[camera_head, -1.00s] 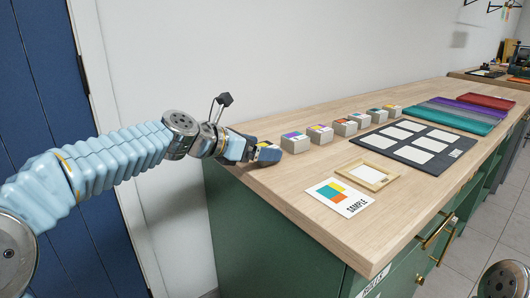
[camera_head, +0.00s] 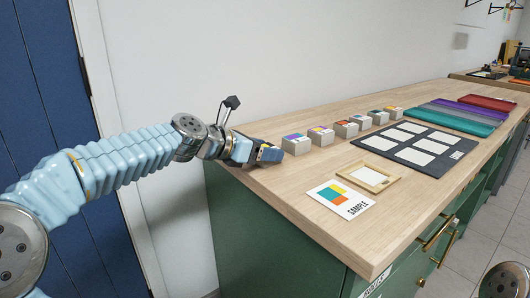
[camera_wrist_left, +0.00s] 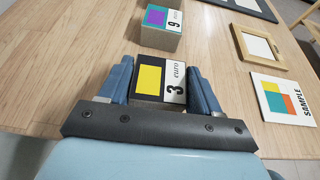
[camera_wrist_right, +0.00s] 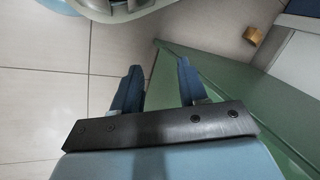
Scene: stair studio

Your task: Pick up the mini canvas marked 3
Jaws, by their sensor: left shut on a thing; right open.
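The mini canvas marked 3 (camera_wrist_left: 150,80) has a yellow patch and a white strip reading "3 euro". My left gripper (camera_wrist_left: 160,82) is shut on it, one blue finger on each side. In the head view the left gripper (camera_head: 262,152) is at the near left end of the bench, with the canvas (camera_head: 270,154) at its tip. I cannot tell whether the canvas touches the bench top. My right gripper (camera_wrist_right: 158,85) is open and empty over the tiled floor beside a green cabinet side.
A canvas marked 9 (camera_wrist_left: 160,30) stands just beyond, with several more canvases (camera_head: 345,129) in a row. A sample card (camera_head: 341,199), a wooden frame (camera_head: 388,181), a dark board (camera_head: 437,166) and coloured trays (camera_head: 451,118) lie on the bench (camera_head: 270,180). The wall is close behind.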

